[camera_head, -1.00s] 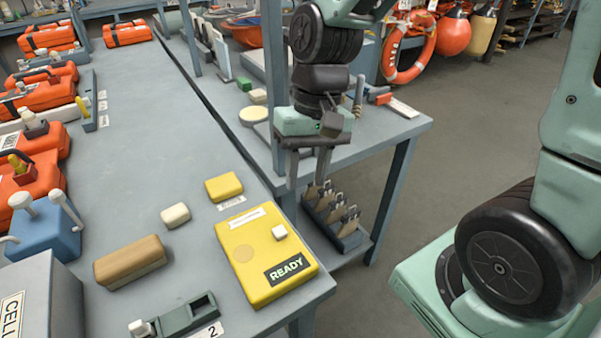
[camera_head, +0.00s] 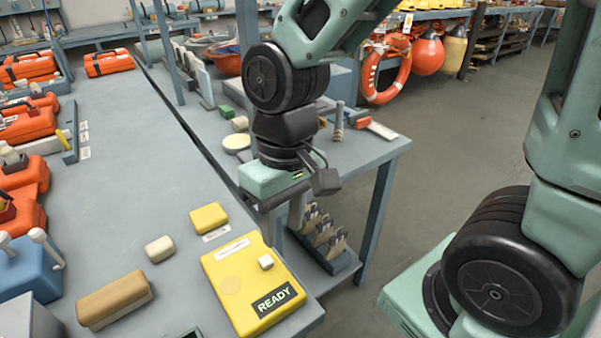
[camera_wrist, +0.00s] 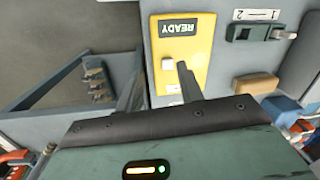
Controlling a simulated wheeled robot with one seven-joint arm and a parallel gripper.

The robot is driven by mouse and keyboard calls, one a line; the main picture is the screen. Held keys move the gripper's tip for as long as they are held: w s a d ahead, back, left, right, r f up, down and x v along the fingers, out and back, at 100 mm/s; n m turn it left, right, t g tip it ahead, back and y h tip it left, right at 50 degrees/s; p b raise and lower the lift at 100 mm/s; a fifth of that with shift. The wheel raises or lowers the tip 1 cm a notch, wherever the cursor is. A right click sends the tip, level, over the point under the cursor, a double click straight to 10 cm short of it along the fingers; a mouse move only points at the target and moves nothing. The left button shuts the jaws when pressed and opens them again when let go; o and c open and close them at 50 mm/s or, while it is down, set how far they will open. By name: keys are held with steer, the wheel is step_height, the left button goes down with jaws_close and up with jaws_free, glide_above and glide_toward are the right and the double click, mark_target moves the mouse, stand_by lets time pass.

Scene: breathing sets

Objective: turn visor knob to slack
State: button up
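I cannot tell which part is the visor knob. A yellow box marked READY (camera_head: 240,296) lies on the grey bench, with a small white square knob (camera_head: 265,262) on its top. In the wrist view the yellow box (camera_wrist: 196,54) and its white knob (camera_wrist: 168,64) lie beyond my fingers. My gripper (camera_head: 284,222) is above the bench's right edge, behind and right of the box. Its two fingers stand apart with nothing between them, as the wrist view of my gripper (camera_wrist: 160,76) shows.
A yellow block (camera_head: 208,217), a cream block (camera_head: 159,249) and a brown block (camera_head: 114,299) lie on the bench. Orange cases (camera_head: 28,120) and a blue unit (camera_head: 28,270) line the left. A rack of tags (camera_head: 325,250) stands below, right of the bench. The bench's middle is clear.

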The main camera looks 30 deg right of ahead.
steer(key=w+d+f+m+b, duration=0.1)
steer(key=w+d+f+m, duration=0.15)
steer(key=d, duration=0.35)
steer(key=w+d+f+m+y+b, duration=0.1)
steer(key=w+d+f+m, duration=0.1)
steer(key=w+d+m, duration=0.35)
steer(key=w+d+f+m+b, duration=0.1)
steer(key=d+f+m, duration=0.1)
steer(key=d, duration=0.6)
steer(key=w+d+r+m+t+y, duration=0.1)
steer(key=w+d+m+t+y, duration=0.35)
steer(key=d+m, duration=0.4)
steer(key=w+d+r+m+t+y, duration=0.25)
steer(key=w+d+m+y, duration=0.2)
steer(key=d+m, duration=0.4)
steer(key=shift+n, duration=0.5)
steer(key=x, duration=1.1)
steer(key=s+x, duration=0.1)
steer(key=x, duration=0.5)
steer(key=shift+a+f, duration=0.1)
steer(key=shift+a, duration=0.2)
steer(key=c, duration=0.7)
